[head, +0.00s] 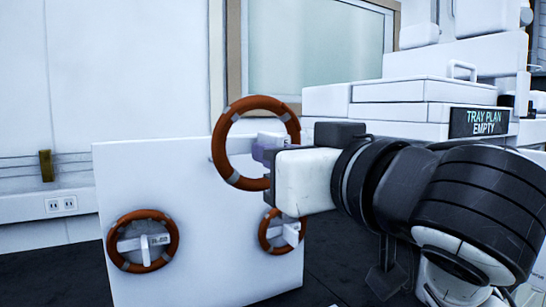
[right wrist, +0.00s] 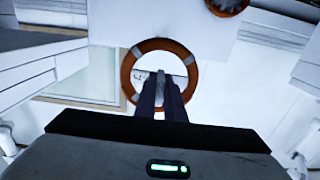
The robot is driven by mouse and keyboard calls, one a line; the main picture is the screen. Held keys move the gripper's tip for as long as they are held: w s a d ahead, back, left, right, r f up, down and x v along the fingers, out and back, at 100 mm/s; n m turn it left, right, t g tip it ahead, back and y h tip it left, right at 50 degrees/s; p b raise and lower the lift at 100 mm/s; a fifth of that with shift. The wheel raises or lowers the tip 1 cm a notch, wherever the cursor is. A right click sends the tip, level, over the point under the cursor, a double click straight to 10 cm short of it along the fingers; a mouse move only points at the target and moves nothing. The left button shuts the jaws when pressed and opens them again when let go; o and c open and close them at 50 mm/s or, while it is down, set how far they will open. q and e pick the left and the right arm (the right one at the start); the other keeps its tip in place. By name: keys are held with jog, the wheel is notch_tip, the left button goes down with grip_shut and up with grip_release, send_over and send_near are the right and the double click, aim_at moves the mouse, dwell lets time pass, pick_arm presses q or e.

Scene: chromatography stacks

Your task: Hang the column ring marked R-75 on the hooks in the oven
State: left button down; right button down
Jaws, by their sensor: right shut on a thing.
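A brown-orange column ring (head: 220,150) with grey bands is held upright by my right gripper (head: 266,150), in front of the upper right edge of a white panel. The jaws are shut on its pale central tag piece. In the right wrist view the ring (right wrist: 127,76) surrounds the dark fingers (right wrist: 161,88), which meet the tag in its middle. Its marking cannot be read. No oven hooks can be made out. My left gripper is not in view.
The white panel (head: 200,190) carries two more rings, one at lower left (head: 113,241) and one at lower right (head: 266,240), partly overlapped by nothing of my arm. A white instrument stack (head: 385,92) with a "TRAY PLAN EMPTY" display (head: 480,122) stands behind my right arm.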

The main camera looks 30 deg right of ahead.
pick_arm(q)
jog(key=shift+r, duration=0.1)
